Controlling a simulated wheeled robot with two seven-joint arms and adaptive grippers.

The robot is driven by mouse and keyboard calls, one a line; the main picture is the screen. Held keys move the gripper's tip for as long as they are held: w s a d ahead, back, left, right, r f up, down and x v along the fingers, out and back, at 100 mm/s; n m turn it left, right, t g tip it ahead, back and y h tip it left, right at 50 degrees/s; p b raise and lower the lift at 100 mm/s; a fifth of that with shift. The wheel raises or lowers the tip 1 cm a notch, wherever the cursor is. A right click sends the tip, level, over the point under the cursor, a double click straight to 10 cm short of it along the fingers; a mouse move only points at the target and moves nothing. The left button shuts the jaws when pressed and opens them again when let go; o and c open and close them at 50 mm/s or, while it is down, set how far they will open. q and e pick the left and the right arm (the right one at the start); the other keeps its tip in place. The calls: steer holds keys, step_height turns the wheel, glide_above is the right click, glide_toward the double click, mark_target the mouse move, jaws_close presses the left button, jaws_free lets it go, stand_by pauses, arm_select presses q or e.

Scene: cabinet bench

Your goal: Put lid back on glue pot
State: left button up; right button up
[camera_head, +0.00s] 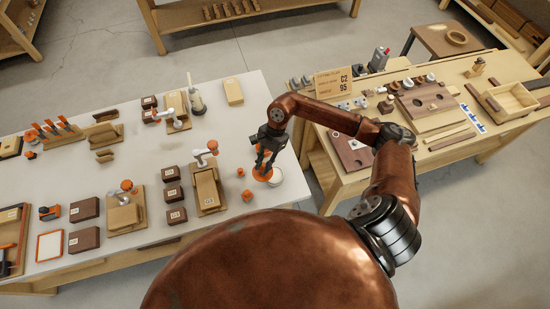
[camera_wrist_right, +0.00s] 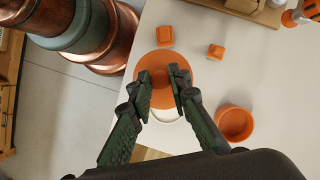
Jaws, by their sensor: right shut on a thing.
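My right gripper (camera_head: 263,166) is near the right edge of the white table, pointing down. It is shut at the middle of a round orange disc, the lid (camera_head: 261,175). In the right wrist view the lid (camera_wrist_right: 160,68) lies between the fingertips (camera_wrist_right: 163,88), which hide its centre. The white glue pot (camera_head: 277,178) shows just right of the lid in the head view. Its pale rim (camera_wrist_right: 168,118) shows past the lid's edge in the wrist view, so the two look offset. I cannot tell whether they touch. My left gripper is not in view.
Two small orange blocks (camera_wrist_right: 165,36) (camera_wrist_right: 216,51) and an orange round dish (camera_wrist_right: 235,122) stand close by. A wooden fixture (camera_head: 207,190) and dark boxes (camera_head: 172,194) are to the left. The wooden bench (camera_head: 440,130) is across a gap to the right.

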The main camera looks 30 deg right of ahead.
steer(key=d+m+t+p, duration=0.1)
steer(key=m, duration=0.2)
steer(key=d+f+m+t+p, duration=0.1)
steer(key=m, duration=0.2)
steer(key=d+m+t+p, duration=0.1)
steer(key=m+t+p, duration=0.1)
steer(key=m, duration=0.2)
steer(key=shift+f+h, duration=0.3)
arm_select(q)
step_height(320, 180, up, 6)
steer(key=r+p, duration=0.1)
steer(key=p, duration=0.1)
arm_select(e)
steer(key=shift+d+f+m+t+h+b, duration=0.25)
steer(key=shift+d+f+m+b, duration=0.25)
steer(key=shift+f+m, duration=0.4)
steer(key=shift+d+f+m+t+h+b, duration=0.15)
steer(key=shift+d+f+m+h+b, duration=0.2)
steer(key=shift+f+m+b, duration=0.45)
steer(key=shift+d+f+m+t+h+b, duration=0.2)
steer(key=shift+d+f+m+b, duration=0.25)
steer(key=shift+f+m, duration=0.55)
steer(key=shift+f+b, duration=0.7)
steer(key=shift+f, duration=0.1)
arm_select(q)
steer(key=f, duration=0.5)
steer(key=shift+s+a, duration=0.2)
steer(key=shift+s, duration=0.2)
